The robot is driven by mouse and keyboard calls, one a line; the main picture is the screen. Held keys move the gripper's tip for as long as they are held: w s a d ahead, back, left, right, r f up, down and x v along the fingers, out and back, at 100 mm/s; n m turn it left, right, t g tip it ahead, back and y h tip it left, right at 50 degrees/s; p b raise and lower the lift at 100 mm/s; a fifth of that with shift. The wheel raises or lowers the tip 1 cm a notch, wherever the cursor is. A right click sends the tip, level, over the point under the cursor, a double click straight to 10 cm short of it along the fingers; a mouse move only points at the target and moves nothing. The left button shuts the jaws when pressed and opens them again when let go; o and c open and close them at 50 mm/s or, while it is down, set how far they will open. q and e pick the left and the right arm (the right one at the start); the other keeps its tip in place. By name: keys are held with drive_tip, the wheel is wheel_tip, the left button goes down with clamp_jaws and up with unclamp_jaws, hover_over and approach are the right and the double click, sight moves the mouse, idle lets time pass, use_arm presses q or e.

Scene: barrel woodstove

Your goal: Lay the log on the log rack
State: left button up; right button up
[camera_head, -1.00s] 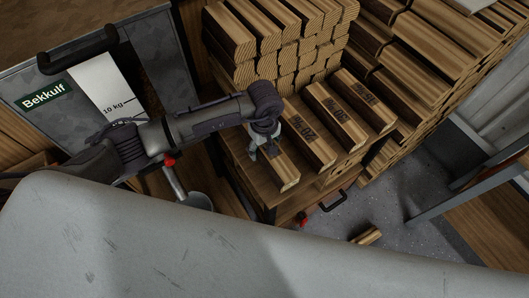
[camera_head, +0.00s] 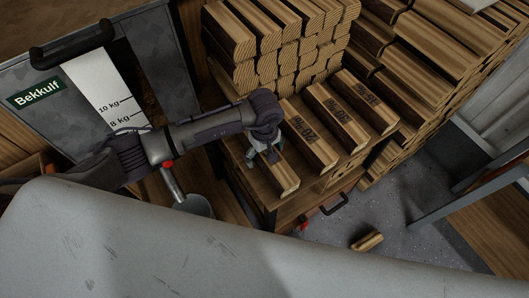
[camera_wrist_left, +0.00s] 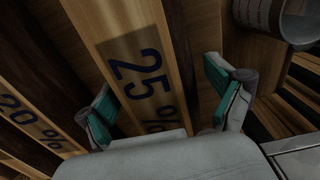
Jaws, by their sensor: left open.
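My left gripper (camera_head: 264,154) is open over the near end of a split log (camera_head: 284,174) on a wooden rack (camera_head: 255,187). In the left wrist view this log (camera_wrist_left: 137,65) carries a dark "25 %" mark, and the open left gripper (camera_wrist_left: 160,92) has one teal-padded finger on each side of it. I cannot tell whether the fingers touch it. Another short log (camera_head: 367,240) lies on the floor. My right gripper is not in view.
Stacked logs (camera_head: 280,60) rise behind the marked ones, with a larger pile (camera_head: 450,55) at right. A grey metal bin (camera_head: 80,75) with a "Bekkulf" label stands at left. A shovel (camera_head: 190,203) is beside the rack. Grey floor (camera_head: 400,215) is open at right.

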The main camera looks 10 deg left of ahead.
use_arm(q)
drive_tip(key=shift+r, duration=0.1)
wheel_tip(320, 180, up, 12)
idle(0.5)
idle(0.4)
